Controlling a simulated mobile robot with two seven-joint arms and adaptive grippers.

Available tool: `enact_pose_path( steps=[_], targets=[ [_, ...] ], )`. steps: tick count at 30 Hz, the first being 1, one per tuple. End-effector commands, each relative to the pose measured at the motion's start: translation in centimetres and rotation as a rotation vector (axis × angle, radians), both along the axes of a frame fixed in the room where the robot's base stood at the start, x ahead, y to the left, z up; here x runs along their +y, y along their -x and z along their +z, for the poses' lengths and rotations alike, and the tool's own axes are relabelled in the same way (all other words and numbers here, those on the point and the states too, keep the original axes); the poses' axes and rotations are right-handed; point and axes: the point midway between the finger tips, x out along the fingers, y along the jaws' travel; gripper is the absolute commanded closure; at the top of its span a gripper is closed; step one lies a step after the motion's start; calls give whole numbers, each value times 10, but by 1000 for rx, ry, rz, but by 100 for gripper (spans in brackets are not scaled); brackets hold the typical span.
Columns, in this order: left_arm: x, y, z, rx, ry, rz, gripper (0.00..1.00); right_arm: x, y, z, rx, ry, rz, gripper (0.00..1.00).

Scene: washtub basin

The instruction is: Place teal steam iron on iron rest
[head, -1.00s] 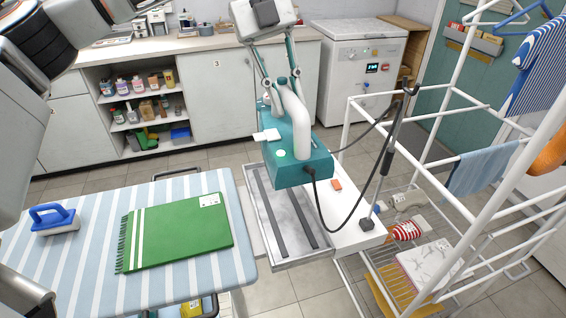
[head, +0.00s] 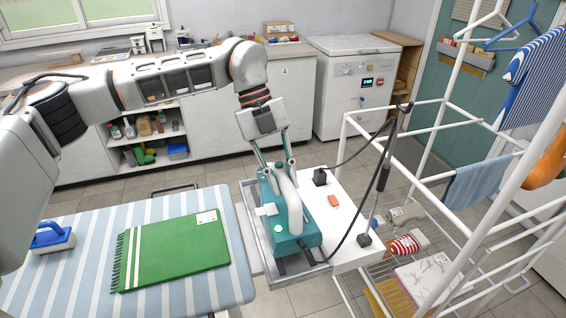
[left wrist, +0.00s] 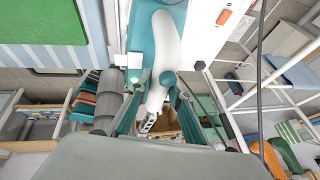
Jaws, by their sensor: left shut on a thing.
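The teal steam iron (head: 296,243) has a white handle and a cord at its near end. My left gripper (head: 276,172) is shut on it at the far end of the handle. The iron is over the iron rest (head: 253,222), a grey metal tray with dark strips, and covers much of it. I cannot tell whether its underside touches the strips. In the left wrist view, the white handle (left wrist: 165,55) runs up from between the gripper's fingers (left wrist: 155,108). My right gripper is not in view.
The ironing board (head: 80,215) at left carries a folded green towel (head: 175,250) and a blue-handled brush (head: 52,238). The cord stand (head: 383,170) and white drying rack (head: 440,185) stand right. A small orange block (head: 333,201) lies on the white shelf.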

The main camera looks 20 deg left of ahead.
Motion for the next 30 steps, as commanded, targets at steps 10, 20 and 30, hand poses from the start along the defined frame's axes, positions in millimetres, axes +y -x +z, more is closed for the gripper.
enact_pose_path(
  steps=[10, 20, 30],
  targets=[
    [-1, 0, -23, 0, 3, -1, 100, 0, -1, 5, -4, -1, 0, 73],
    [-1, -1, -43, -4, 4, -1, 100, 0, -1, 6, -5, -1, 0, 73],
    [0, 0, -46, 0, 0, -1, 64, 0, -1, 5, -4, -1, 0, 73]
  ],
)
